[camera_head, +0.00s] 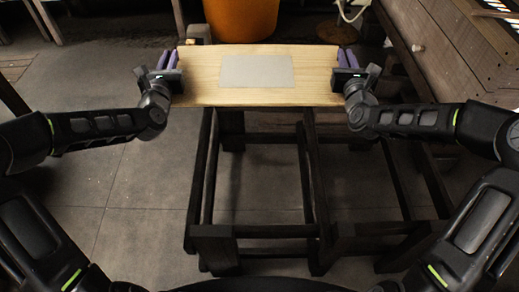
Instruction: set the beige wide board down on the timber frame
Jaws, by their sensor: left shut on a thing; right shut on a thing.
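The beige wide board (205,90) spans level between my two grippers at the upper middle of the head view, with a pale grey rectangle (256,71) on its face. My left gripper (168,60) is shut on the board's left end. My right gripper (346,59) is shut on its right end. The dark timber frame (255,231) stands on the floor below and nearer to me. The board hides the frame's far part, and I cannot tell whether the two touch.
An orange round container (241,18) stands behind the board. A wooden plank structure (462,50) fills the upper right. A white hose or cable (352,12) hangs at the top. The tiled floor (130,190) left of the frame is clear.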

